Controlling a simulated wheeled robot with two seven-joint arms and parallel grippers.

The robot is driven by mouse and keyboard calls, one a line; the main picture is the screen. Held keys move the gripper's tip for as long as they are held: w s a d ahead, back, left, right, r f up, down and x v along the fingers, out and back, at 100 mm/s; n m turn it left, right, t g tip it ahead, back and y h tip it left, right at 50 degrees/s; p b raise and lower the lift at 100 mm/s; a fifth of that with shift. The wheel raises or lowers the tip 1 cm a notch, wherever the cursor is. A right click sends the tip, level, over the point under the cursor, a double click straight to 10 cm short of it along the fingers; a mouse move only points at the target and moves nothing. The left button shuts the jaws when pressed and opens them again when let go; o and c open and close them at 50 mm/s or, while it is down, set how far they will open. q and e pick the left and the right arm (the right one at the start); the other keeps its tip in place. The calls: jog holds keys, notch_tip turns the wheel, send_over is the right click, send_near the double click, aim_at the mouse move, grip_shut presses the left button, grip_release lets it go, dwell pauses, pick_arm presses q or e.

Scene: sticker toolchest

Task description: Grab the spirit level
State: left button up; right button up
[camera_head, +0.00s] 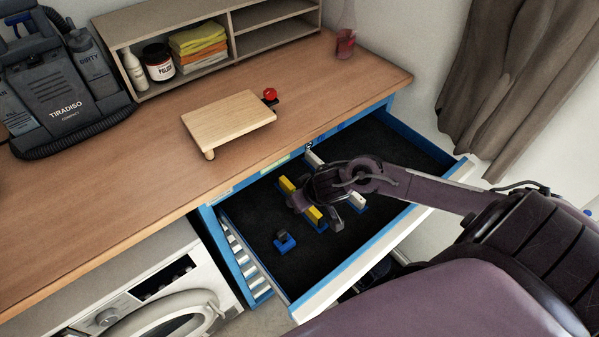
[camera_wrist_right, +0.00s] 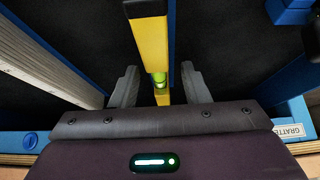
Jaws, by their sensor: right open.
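The spirit level, a yellow bar with a green vial (camera_wrist_right: 150,50), lies in the open drawer and runs between my right fingers in the wrist view. In the head view its yellow body (camera_head: 314,215) shows partly, with my arm covering its middle. My right gripper (camera_wrist_right: 160,88) is open, with one finger on each side of the level and a gap to it on both sides. It also shows in the head view (camera_head: 318,211), low over the drawer. My left gripper is not in view.
The blue drawer has a black lining (camera_head: 250,215). A pale ruler-like tool (camera_wrist_right: 45,52) lies left of the level in the wrist view. A small blue-and-black item (camera_head: 285,241) lies near the drawer's left side. A wooden board (camera_head: 228,120) stands on the worktop.

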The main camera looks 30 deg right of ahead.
jog(key=shift+f, duration=0.1)
jog(key=shift+w, duration=0.1)
grip_shut()
dwell(0.3)
